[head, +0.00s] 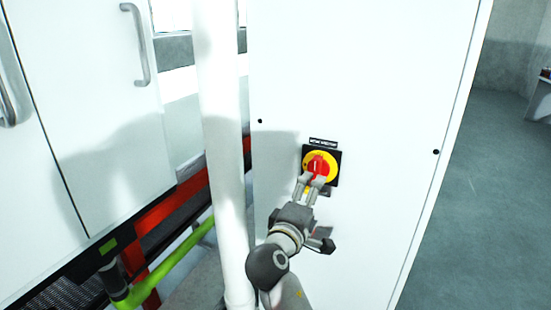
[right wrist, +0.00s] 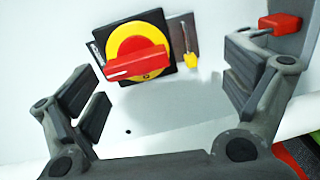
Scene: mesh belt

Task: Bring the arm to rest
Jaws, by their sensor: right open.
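The rotary switch (head: 319,166) has a red handle on a yellow disc with a black square plate, mounted on the white cabinet front. In the head view its handle looks roughly upright. My right gripper (head: 311,183) is just in front of the switch and overlaps its lower part. In the right wrist view the switch (right wrist: 138,56) shows whole, beyond the fingers. The right gripper's fingers (right wrist: 168,90) are spread wide with nothing between them, and look apart from the handle. My left gripper is not in view.
A white vertical post (head: 222,150) stands left of my right arm. A white door with a handle (head: 137,45), a red beam (head: 165,208) and a green tube (head: 165,268) lie farther left. Grey floor (head: 475,190) is clear at the right.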

